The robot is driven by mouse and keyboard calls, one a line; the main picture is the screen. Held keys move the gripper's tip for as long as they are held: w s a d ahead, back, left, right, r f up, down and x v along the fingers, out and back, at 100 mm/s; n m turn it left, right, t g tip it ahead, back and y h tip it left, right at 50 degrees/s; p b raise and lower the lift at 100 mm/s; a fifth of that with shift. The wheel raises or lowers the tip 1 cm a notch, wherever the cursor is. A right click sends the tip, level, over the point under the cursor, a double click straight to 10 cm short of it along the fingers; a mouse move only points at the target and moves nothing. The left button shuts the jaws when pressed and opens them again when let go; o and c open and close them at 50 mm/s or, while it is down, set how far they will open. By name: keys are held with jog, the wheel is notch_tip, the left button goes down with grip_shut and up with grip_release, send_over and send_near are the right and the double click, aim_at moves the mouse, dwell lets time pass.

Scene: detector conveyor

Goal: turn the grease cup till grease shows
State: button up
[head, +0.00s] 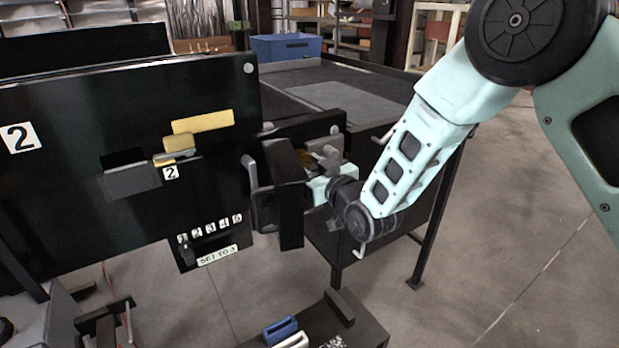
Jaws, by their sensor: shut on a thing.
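My gripper (322,159) is at the right end of the black machine panel, behind an upright black plate.
The black panel (60,120) bears a yellow tag (203,122) and a numbered selector (187,252) above a "SET TO 3" label. The black plate (289,195) stands close left of my gripper.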

jog(key=shift+m+b, duration=2.25)
jog(key=shift+m, duration=0.05)
jog(key=o, duration=1)
jog(key=b+v, duration=1)
jog(key=v, duration=0.7)
jog(key=shift+s+d, duration=0.2)
